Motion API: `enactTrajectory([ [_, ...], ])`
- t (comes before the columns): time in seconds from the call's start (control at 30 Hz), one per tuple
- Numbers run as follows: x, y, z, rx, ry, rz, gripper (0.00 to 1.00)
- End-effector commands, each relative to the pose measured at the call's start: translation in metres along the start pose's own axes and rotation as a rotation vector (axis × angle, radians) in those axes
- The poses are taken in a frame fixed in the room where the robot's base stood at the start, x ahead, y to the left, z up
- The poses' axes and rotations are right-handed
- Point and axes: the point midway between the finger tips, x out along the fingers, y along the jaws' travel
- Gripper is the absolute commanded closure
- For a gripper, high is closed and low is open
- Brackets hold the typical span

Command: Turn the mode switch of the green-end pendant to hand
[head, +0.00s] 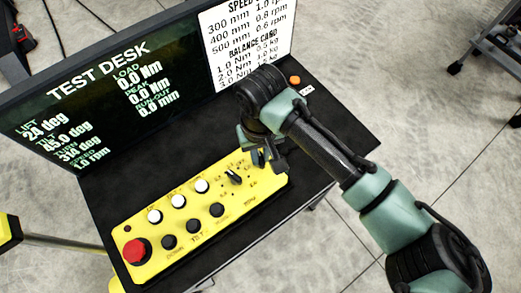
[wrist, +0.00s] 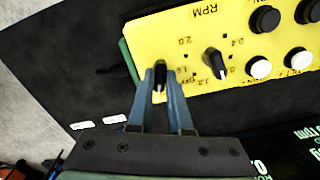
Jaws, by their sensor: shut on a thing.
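The yellow pendant (head: 190,222) lies on the black desk; its green end (wrist: 128,62) shows at the left in the wrist view. The mode switch (wrist: 160,77) is a small black knob near that end. My gripper (wrist: 160,70) is shut on it, a blue finger on either side. In the head view my gripper (head: 266,157) is over the pendant's upper right end and hides the switch there. The switch's position labels are covered or too small to read.
A black speed knob (wrist: 215,62) with a dial marked RPM sits close beside the fingers. Black and white buttons (head: 178,201) and a red mushroom button (head: 137,251) fill the rest of the pendant.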

Motion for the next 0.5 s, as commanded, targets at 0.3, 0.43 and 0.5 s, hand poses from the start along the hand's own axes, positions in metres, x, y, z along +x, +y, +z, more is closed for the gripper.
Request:
enactTrajectory([
  [0.3,-0.0006,-0.0002,0.0001,-0.224,0.0,-0.002,1.0],
  [0.43,-0.0004,0.0,-0.0001,-0.281,0.0,-0.001,1.0],
  [0.5,-0.0003,-0.0002,0.0,-0.304,0.0,-0.001,1.0],
])
